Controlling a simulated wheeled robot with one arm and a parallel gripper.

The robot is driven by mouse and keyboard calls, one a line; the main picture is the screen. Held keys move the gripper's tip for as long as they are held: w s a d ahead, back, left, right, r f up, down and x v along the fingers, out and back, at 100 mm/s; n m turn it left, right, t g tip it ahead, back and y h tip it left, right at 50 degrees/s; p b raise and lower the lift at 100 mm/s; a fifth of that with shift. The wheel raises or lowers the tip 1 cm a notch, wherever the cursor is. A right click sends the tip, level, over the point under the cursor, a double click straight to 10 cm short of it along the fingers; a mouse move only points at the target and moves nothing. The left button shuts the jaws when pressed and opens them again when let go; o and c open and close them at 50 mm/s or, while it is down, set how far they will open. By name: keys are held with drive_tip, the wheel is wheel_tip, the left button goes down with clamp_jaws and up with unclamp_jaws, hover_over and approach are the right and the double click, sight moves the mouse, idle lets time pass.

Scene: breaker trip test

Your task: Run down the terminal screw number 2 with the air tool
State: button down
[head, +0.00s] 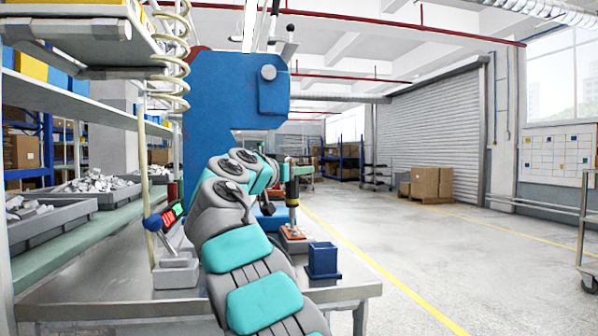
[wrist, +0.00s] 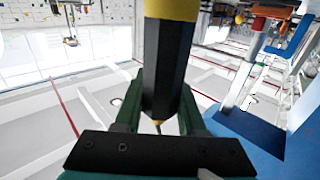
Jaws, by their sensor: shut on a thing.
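My gripper (wrist: 160,108) is shut on the air tool (wrist: 168,60), a dark faceted body with a yellow band, between its green fingers in the wrist view. In the head view the air tool (head: 292,188) hangs upright from my gripper, above a small orange-red part (head: 293,232) on the bench. A thin stem runs down from the tool towards that part; I cannot tell whether it touches. The terminal screws, screw number 2 among them, are too small or hidden to make out.
A blue open box (head: 323,260) stands at the right front of the grey bench (head: 345,285). A tall blue press (head: 225,95) rises behind my arm. Grey bins (head: 50,222) of parts and a coiled hose (head: 172,50) are at left.

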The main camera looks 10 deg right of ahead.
wheel_tip(320, 180, up, 7)
drive_tip(key=p, duration=0.6)
idle(0.3)
